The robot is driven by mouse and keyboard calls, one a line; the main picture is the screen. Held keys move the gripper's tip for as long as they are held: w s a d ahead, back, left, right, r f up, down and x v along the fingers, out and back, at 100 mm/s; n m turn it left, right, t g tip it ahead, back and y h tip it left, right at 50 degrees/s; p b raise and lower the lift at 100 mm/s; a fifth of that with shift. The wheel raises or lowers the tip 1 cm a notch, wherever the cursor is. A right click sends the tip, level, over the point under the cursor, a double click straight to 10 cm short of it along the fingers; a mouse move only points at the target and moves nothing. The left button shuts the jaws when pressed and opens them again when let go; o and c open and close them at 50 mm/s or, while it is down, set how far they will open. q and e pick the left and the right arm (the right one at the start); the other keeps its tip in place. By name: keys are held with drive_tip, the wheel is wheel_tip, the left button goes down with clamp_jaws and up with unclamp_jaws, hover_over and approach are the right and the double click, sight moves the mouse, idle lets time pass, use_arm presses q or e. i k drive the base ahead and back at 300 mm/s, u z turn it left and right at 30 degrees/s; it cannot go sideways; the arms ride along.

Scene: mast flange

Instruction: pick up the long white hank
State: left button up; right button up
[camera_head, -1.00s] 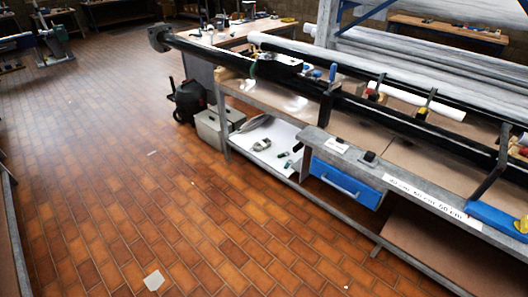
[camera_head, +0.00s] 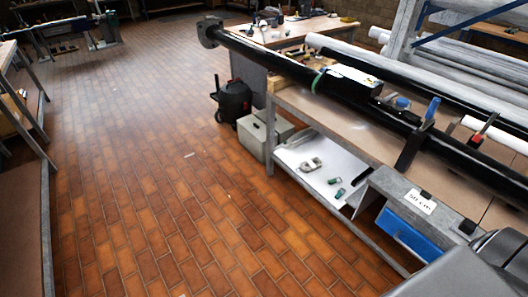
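A pale grey-white piece (camera_head: 312,164) lies on the white lower shelf (camera_head: 297,153) of the long bench. It is too small to tell whether it is the long white hank. Two small dark greenish pieces, the nearer (camera_head: 340,193) and the farther (camera_head: 335,181), lie on the same shelf, to its right and closer to me. No other piece can be made out as a long white hank. Neither of my grippers is in view.
A long black mast (camera_head: 300,73) lies along the bench top (camera_head: 350,118). A grey unit with a blue drawer (camera_head: 408,236) stands beside the shelf. A black vacuum (camera_head: 234,101) and a grey box (camera_head: 252,136) stand at the bench's far end. The tiled floor (camera_head: 150,210) is mostly clear.

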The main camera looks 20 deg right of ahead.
sight(311, 167)
drive_tip(key=u, duration=0.15)
drive_tip(key=i, duration=1.45)
drive_tip(key=z, duration=0.75)
drive_tip(key=i, duration=0.75)
drive_tip(key=z, duration=0.7)
